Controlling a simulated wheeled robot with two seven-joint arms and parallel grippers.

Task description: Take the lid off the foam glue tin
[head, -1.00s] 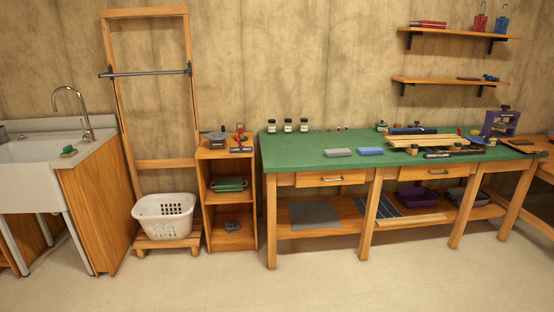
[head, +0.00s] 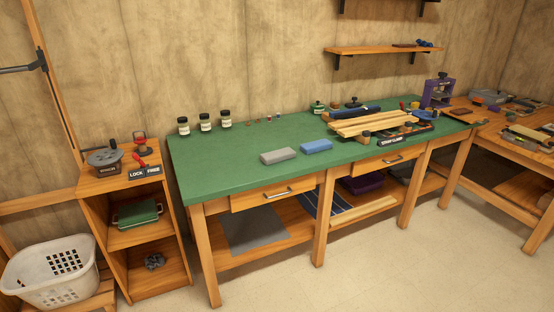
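No label reading foam glue is legible, so I cannot tell which container is the foam glue tin. A small dark green container with a black top (head: 319,108) stands at the back of the green workbench (head: 225,172), left of some wooden strips. Three dark jars with black lids and pale labels stand at the bench's back left: a left jar (head: 183,126), a middle jar (head: 205,123) and a right jar (head: 226,119). All of these look closed. Neither of my grippers is in view.
A grey block (head: 278,156) and a blue block (head: 316,146) lie near the bench front. Wooden strips (head: 372,122) and a purple press (head: 438,92) are farther right. A wooden shelf unit (head: 127,187) and white basket (head: 48,272) stand left. The floor in front is clear.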

